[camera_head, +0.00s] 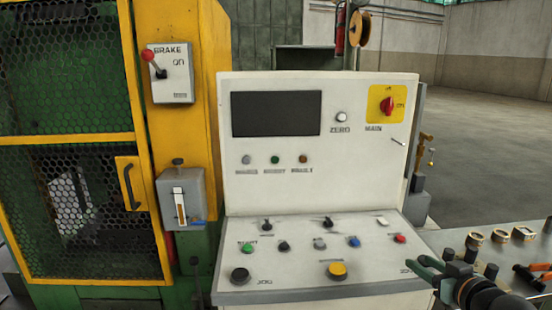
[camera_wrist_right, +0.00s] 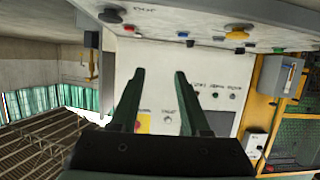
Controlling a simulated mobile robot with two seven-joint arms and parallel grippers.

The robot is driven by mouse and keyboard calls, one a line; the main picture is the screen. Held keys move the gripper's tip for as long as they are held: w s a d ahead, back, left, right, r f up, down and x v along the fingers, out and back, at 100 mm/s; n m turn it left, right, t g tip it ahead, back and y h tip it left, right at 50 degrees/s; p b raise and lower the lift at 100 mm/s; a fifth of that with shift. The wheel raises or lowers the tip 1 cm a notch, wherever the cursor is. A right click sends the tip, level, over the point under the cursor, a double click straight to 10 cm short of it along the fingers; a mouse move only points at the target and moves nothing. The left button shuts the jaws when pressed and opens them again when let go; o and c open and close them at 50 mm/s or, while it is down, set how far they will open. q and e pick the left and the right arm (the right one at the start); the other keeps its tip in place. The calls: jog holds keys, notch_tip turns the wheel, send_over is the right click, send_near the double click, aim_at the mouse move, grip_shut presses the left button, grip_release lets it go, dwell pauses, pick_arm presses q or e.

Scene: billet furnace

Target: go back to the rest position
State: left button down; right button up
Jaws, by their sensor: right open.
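My right gripper (camera_head: 420,268) is at the lower right of the head view, in front of the console's right front corner. Its two dark green fingers point left. In the right wrist view the fingers (camera_wrist_right: 159,74) stand apart with nothing between them. The pale control console (camera_head: 270,195) stands in the middle of the head view. It also shows upside down behind the fingers in the wrist view (camera_wrist_right: 150,62). I cannot tell how far the fingertips are from the console. My left gripper is not in view.
The console has a dark screen (camera_head: 276,113), a red main switch (camera_head: 387,105) and a yellow button (camera_head: 338,270). A yellow-framed mesh guard with a door handle (camera_head: 129,195) stands left. A bench with gauges (camera_head: 499,236) stands right. Open floor (camera_head: 490,150) lies behind it.

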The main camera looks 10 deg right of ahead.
jog(key=s+a+f+n+g+y, duration=0.1)
jog(key=s+a+f, duration=0.25)
jog(key=f, duration=0.55)
jog(key=s+a+f+g, duration=0.2)
jog(key=a+f, duration=0.3)
jog(key=f, duration=0.5)
jog(key=s+a+f+n+g+y, duration=0.1)
jog(key=s+a+f+y, duration=0.1)
jog(key=s+a+f, duration=1.1)
jog(key=s+a, duration=0.2)
jog(key=s, duration=0.1)
jog(key=shift+a+n+g, duration=0.3)
